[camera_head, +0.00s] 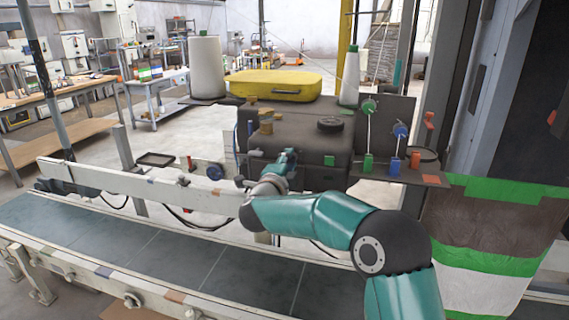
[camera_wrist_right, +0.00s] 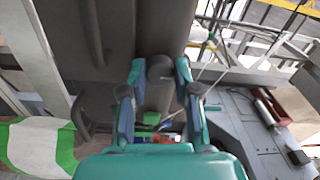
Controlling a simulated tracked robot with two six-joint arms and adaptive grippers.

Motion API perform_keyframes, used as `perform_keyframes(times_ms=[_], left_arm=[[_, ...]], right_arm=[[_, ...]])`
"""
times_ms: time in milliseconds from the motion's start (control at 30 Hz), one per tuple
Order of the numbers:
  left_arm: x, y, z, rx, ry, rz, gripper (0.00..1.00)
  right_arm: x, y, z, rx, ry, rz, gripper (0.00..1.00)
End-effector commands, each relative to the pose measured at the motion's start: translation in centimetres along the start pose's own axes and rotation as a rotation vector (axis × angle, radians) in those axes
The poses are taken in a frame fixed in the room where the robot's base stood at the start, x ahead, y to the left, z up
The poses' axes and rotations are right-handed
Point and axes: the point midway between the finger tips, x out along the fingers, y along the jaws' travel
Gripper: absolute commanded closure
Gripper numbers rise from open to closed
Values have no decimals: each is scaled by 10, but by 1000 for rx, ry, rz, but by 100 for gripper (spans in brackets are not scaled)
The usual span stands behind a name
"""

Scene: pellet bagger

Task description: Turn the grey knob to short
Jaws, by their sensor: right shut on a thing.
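My right gripper (camera_head: 286,161) reaches to the front of the dark grey machine housing (camera_head: 310,135) in the head view. In the right wrist view its two teal fingers (camera_wrist_right: 159,74) stand on either side of a grey round knob (camera_wrist_right: 159,92), and the gripper is shut on it. In the head view the knob is hidden by my gripper and wrist. I cannot read any setting mark on the knob. My left gripper is in neither view.
A conveyor belt (camera_head: 180,258) with a white side rail (camera_head: 140,184) runs below my right arm. A yellow case (camera_head: 275,86) and white thread cones (camera_head: 206,67) stand on top of the machine. A green, brown and white bag stack (camera_head: 490,240) hangs at the right.

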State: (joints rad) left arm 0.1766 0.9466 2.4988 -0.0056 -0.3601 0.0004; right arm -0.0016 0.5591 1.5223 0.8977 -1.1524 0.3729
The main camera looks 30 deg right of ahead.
Motion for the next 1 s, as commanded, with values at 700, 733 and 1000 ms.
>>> perform_keyframes(times_ms=[700,733,1000], left_arm=[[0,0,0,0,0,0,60],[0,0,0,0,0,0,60],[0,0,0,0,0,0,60]], right_arm=[[1,-1,-1,0,2,-2,44],[1,-1,-1,0,2,-1,44],[-18,-1,0,0,-1,-1,44]])
